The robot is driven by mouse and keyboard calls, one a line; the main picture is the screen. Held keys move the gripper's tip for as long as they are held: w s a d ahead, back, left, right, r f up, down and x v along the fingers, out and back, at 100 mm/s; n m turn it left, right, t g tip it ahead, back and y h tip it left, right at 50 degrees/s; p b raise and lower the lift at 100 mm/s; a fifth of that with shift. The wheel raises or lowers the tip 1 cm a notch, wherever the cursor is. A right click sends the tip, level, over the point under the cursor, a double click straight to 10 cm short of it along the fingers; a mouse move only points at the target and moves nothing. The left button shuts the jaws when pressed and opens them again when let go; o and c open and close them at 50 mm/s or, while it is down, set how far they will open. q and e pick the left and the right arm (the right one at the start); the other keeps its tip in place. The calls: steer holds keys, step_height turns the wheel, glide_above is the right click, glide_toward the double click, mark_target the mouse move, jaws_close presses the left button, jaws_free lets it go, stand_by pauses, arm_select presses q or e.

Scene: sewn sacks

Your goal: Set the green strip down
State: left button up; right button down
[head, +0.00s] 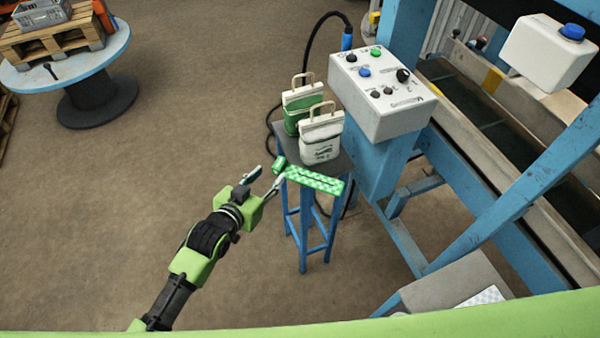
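A green strip (315,180) with a light pattern lies along the front edge of a small blue stool (343,161). A short green piece (279,164) shows at the stool's left edge; I cannot tell if it joins the strip. My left gripper (269,174) is just left of the stool, with its two fingers spread apart and nothing visible between them. One fingertip is close to the strip's left end; I cannot tell if it touches. My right gripper is not in view.
A green and white sack (293,120) and a white sack (321,146) with handles stand on the stool. A control box (378,115) and blue machine frame stand close on the right. A round table (100,62) holds a pallet.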

mark_target(276, 167)
arm_select(q)
steer(key=shift+w+d, duration=0.25)
steer(key=shift+w, duration=0.2)
steer(key=shift+p+x, duration=0.65)
steer(key=shift+x, duration=1.6)
steer(key=shift+r, duration=0.1)
steer(key=shift+c, duration=0.5)
jaws_close()
